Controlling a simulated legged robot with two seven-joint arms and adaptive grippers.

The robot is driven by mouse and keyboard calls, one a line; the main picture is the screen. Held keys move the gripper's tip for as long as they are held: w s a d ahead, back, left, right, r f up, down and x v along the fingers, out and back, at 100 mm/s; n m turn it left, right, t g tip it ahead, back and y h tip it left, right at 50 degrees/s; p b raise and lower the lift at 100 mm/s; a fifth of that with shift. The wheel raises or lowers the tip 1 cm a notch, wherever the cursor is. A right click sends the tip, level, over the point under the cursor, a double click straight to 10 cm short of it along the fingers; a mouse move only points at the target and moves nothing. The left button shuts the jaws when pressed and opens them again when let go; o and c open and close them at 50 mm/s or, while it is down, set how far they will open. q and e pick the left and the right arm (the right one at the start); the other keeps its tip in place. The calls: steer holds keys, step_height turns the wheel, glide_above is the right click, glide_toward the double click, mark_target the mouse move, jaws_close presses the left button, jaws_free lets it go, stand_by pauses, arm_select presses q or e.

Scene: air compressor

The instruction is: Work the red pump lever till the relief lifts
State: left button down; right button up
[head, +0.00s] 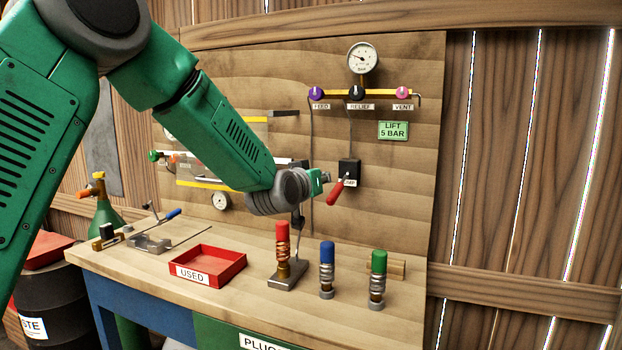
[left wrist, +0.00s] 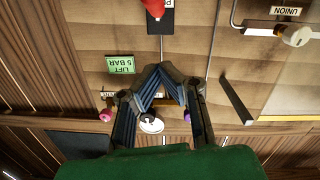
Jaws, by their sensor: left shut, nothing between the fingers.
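The red pump lever (head: 336,193) slants down and left from a black block (head: 349,169) on the wooden panel. My left gripper (head: 325,178) is at the lever's upper left in the head view, close to the block. Whether it touches the lever cannot be told. In the left wrist view my left gripper (left wrist: 158,68) has its fingertips together and empty. The red lever (left wrist: 154,7) shows there at the top edge, apart from the fingertips. The round gauge (head: 362,58) is at the panel's top; its reading is too small to tell. The black relief knob (head: 356,92) sits below it. My right gripper is not in view.
A purple feed knob (head: 316,93) and pink vent knob (head: 402,92) flank the relief knob. A green "LIFT 5 BAR" sign (head: 393,130) hangs below. On the bench are a red tray (head: 240,262) and upright red, blue and green-topped spring parts (head: 327,254).

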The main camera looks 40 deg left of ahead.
arm_select(q)
steer(key=s, duration=0.4)
steer(key=shift+s+d+f, duration=0.1)
steer(key=shift+s+d, duration=0.15)
steer(key=shift+d, duration=0.1)
stand_by(2.0)
